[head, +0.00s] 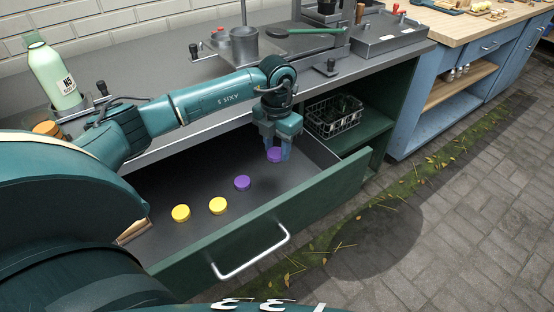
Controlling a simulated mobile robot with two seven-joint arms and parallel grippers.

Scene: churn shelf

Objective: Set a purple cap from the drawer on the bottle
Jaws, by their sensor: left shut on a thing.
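A light green bottle (54,74) with a dark green top and a white label stands, looking tilted in the picture, in a metal holder at the back left of the counter. The green drawer (262,230) is open below the counter. My left gripper (274,153) reaches over the drawer's right part and is shut on a purple cap (274,155). A second purple cap (242,183) lies on the drawer floor. Two yellow caps (181,213) lie to its left. My right gripper is not in view.
A wire basket (333,115) stands on the shelf right of the drawer. A metal pot (244,45) and a press-like fixture stand on the counter. An orange lid (46,128) is near the bottle, partly hidden by my arm. A blue workbench (440,110) is at right.

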